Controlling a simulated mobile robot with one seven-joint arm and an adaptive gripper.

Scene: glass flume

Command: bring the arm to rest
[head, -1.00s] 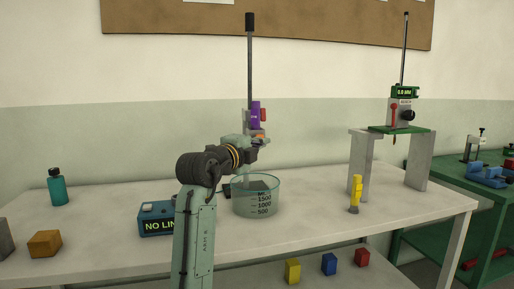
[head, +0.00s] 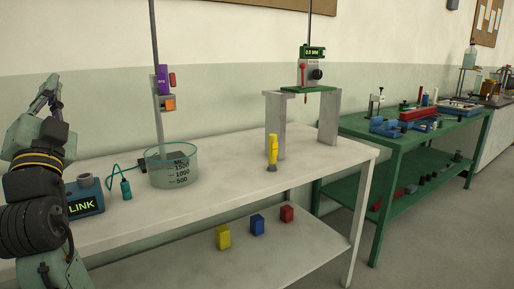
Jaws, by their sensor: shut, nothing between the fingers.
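My arm is at the left edge of the head view, folded upward. My gripper (head: 46,96) is at its top, pointing up, above the back left of the white bench (head: 225,204). It is shut and empty, apart from everything on the bench. The glass beaker (head: 172,168) with volume marks stands right of my arm, clear of it. The blue box (head: 86,197) with the word LINK stands close beside my arm, partly hidden by it.
A teal probe (head: 126,189) on a cable lies by the beaker. A yellow tool (head: 272,150) stands before a grey gantry (head: 328,118). Several items crowd the green bench (head: 402,148). Floor (head: 430,245) at right is clear.

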